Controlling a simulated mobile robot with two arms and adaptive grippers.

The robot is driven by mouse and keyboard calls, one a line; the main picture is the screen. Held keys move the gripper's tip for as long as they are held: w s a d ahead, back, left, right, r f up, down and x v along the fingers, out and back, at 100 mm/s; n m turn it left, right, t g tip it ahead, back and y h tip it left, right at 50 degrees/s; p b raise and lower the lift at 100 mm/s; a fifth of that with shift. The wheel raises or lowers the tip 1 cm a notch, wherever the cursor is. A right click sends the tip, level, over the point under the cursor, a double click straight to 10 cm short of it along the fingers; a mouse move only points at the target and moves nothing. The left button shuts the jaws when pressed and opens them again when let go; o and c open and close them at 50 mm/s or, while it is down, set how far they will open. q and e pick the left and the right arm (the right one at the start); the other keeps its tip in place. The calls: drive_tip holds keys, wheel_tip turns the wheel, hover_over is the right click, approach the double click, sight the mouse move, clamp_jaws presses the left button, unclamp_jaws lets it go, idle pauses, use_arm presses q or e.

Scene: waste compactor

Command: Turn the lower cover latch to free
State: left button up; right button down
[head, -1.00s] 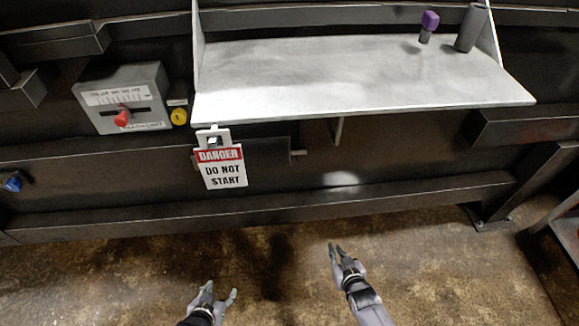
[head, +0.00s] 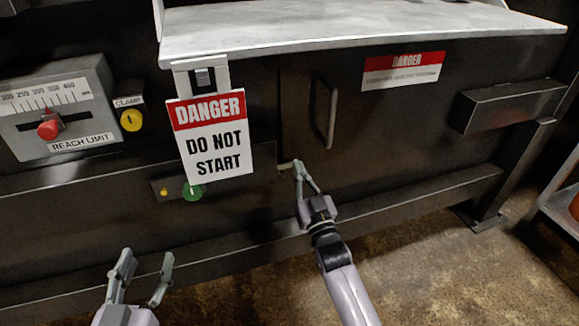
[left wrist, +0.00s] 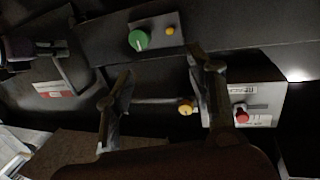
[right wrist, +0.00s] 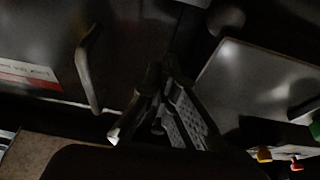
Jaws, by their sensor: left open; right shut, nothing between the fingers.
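The lower cover latch (head: 285,166) is a small pale bar at the left edge of the dark cover (head: 350,130), low down, roughly level in the head view. My right gripper (head: 303,168) is shut and empty. Its fingertips are right beside the latch's right end; I cannot tell whether they touch. In the right wrist view the right gripper's fingers (right wrist: 160,105) are near the cover and its bar handle (right wrist: 88,68); the latch is not clear there. My left gripper (head: 146,258) is open and empty at lower left, also in the left wrist view (left wrist: 160,75).
A DANGER DO NOT START tag (head: 211,140) hangs left of the latch, partly covering a green knob (head: 193,191). A grey shelf (head: 350,35) overhangs the cover. A reach limit box (head: 55,110) and yellow clamp knob (head: 131,120) are left. A frame beam (head: 420,198) runs below.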

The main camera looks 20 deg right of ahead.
sight(288, 151)
drive_tip(key=b+x, duration=0.1)
drive_tip(key=x, duration=0.6)
drive_tip(key=shift+a+f+b, duration=0.1)
drive_tip(key=shift+b, duration=0.2)
wheel_tip(288, 151, down, 4)
drive_tip(key=shift+s+r+b, duration=0.1)
drive_tip(key=shift+b, duration=0.65)
use_arm(q)
drive_tip(key=s+r+t+h, duration=0.1)
drive_tip(key=s+r+t, duration=0.1)
drive_tip(key=r+t, duration=0.2)
drive_tip(key=s+r+t+h, duration=0.2)
drive_tip(key=r+t, duration=0.3)
drive_tip(key=r, duration=0.5)
drive_tip(key=shift+s+d, duration=0.3)
drive_tip(key=shift+s, duration=0.2)
drive_tip(key=shift+w+a+f, duration=0.1)
use_arm(e)
drive_tip(key=shift+d, duration=0.2)
